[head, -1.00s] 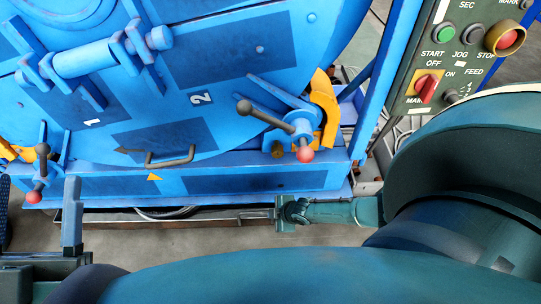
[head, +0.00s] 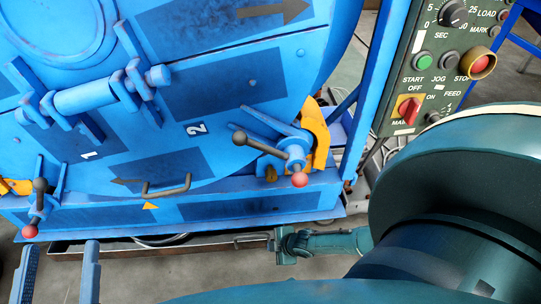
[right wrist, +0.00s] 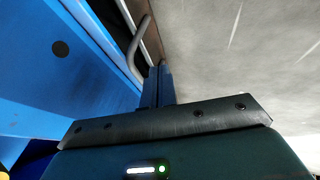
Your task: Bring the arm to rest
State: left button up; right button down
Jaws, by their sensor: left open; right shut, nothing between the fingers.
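My left gripper (head: 59,268) shows at the lower left of the head view. My large teal arm links cover the lower right of the head view.
The drum door has a grey handle (head: 167,190) and red-knobbed clamp levers (head: 298,179) at its lower edge. A control panel (head: 411,45) with a green button (head: 422,60) and red switch (head: 408,110) stands at the right. Bare floor (head: 190,275) lies in front.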

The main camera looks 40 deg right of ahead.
pick_arm(q)
jog(key=p, duration=0.3)
jog(key=g+y+p, duration=0.1)
jog(key=p, duration=0.2)
jog(key=shift+s+a+f+m+y, duration=0.25)
jog(key=shift+a+m+y, duration=0.05)
jog(key=shift+a+m, duration=0.1)
pick_arm(e)
jog(key=v, duration=0.9)
jog(key=shift+s+r, duration=0.15)
jog(key=shift+r, duration=0.2)
jog(key=shift+s+d, duration=0.1)
jog(key=shift+d, duration=0.05)
